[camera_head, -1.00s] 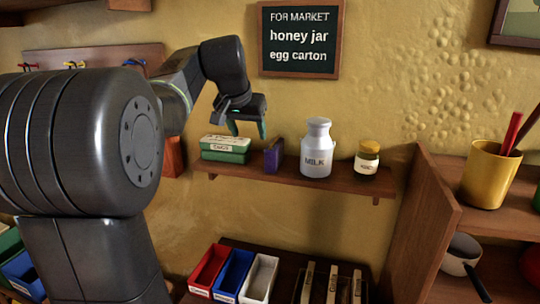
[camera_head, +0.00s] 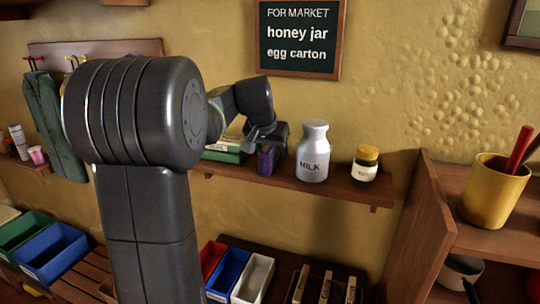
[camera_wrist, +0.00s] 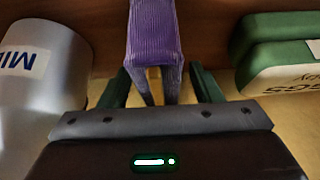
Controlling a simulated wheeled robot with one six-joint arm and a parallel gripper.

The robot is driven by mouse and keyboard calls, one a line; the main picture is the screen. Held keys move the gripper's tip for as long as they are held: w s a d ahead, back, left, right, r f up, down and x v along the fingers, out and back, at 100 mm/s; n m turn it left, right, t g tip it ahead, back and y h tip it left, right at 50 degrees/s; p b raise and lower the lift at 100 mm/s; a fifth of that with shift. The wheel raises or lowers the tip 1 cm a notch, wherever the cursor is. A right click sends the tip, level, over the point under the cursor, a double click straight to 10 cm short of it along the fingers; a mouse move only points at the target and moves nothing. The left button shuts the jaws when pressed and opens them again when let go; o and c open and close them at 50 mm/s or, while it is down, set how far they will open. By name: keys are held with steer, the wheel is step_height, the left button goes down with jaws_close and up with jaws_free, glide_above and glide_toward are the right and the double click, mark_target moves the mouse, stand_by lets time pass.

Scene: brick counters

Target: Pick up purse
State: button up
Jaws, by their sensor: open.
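The purse (camera_head: 267,160) is a small purple upright thing on the wall shelf, between the green carton and the milk can. In the wrist view the purple purse (camera_wrist: 154,35) shows ribbed sides and stands between the two green fingers. My gripper (camera_head: 267,143) is open around the top of the purse, with one finger on each side. In the wrist view a gap shows between each finger and the purse. Part of the purse is hidden behind my gripper in the head view.
The white milk can (camera_head: 313,152) stands close on the right of the purse. The green carton (camera_head: 224,152) stands close on its left. Coloured bins (camera_head: 232,276) sit below.

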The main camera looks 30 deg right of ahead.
steer(key=c, duration=1.1)
steer(key=shift+r, duration=0.1)
